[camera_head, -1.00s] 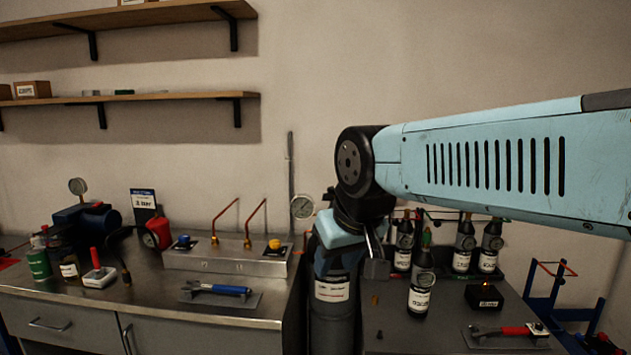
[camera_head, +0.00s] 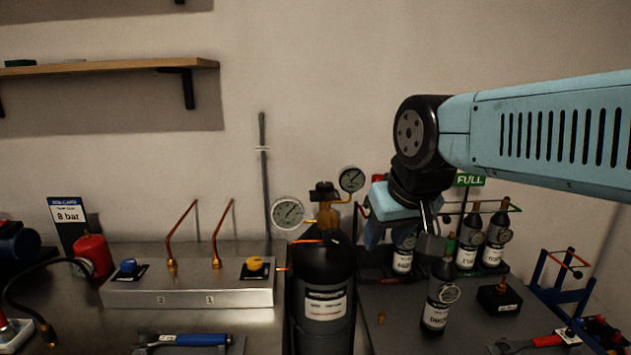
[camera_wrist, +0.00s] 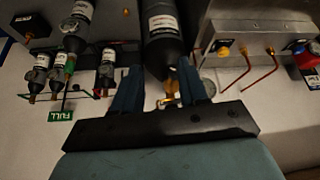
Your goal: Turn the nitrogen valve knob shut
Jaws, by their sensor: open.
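A large dark gas cylinder (camera_head: 322,275) with a white label stands between the two benches. On top of it are a brass valve (camera_head: 328,215) and a black knob (camera_head: 323,190), with round gauges beside them. My gripper (camera_head: 405,243) is open and empty, to the right of the valve in the head view. In the wrist view the cylinder (camera_wrist: 163,35) shows upside down, and its brass valve (camera_wrist: 171,88) appears between the spread fingers of my gripper (camera_wrist: 158,68), nearer the right one. No contact is visible. The knob is not clear in that view.
A steel manifold (camera_head: 190,288) with blue and yellow knobs and copper pipes sits left of the cylinder. Small dark bottles (camera_head: 440,300) and a green FULL sign (camera_head: 468,180) stand at the right. A blue stand (camera_head: 560,300) is at the far right.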

